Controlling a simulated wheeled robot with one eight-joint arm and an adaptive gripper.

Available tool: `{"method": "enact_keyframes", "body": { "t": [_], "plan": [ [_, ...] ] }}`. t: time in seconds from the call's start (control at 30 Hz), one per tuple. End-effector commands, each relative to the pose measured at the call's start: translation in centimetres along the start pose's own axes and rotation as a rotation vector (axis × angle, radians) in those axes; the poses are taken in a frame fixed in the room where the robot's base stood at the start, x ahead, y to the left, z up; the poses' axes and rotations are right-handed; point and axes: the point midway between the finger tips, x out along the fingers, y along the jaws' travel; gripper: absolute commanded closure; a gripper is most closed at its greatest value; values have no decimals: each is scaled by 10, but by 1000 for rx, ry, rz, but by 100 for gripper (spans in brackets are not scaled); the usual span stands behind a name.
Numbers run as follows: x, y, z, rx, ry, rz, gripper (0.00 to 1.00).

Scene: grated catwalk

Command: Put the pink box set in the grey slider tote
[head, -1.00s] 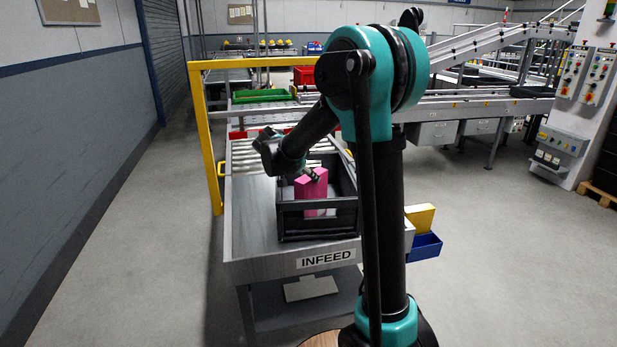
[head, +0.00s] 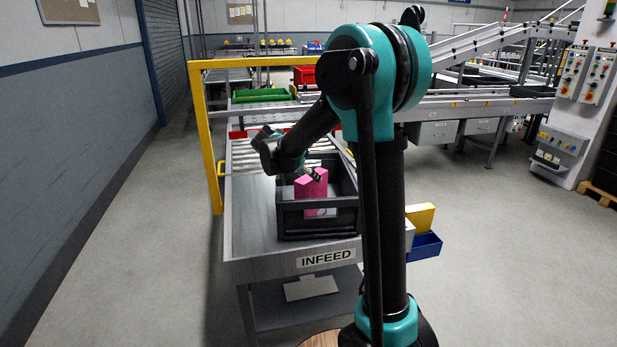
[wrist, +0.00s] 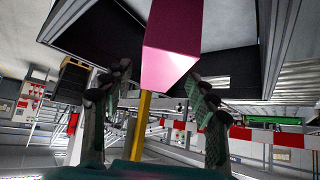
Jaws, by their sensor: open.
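The pink box set (head: 311,185) stands upright inside the dark grey tote (head: 290,223), near its front wall. The tote sits on the INFEED table. My gripper (head: 314,171) is just above and behind the box in the head view. In the wrist view, my open gripper (wrist: 158,78) has one finger on each side of the near end of the pink box set (wrist: 178,45), with gaps visible. The tote's dark wall (wrist: 98,32) shows behind the box.
The INFEED table (head: 250,240) has bare surface left of the tote and rollers behind it. A yellow frame (head: 207,130) rises at the table's left. A blue bin (head: 426,246) with a yellow block (head: 420,216) hangs at its right side.

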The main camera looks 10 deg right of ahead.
Motion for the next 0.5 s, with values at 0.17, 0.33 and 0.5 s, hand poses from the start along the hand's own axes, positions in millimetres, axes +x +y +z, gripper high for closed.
{"method": "enact_keyframes", "body": {
  "t": [0.17,0.33,0.5],
  "plan": [
    [-33,-1,0,-3,1,-3,41],
    [-68,0,0,-3,0,-3,41],
    [-96,0,0,-2,0,-2,41]
  ]
}}
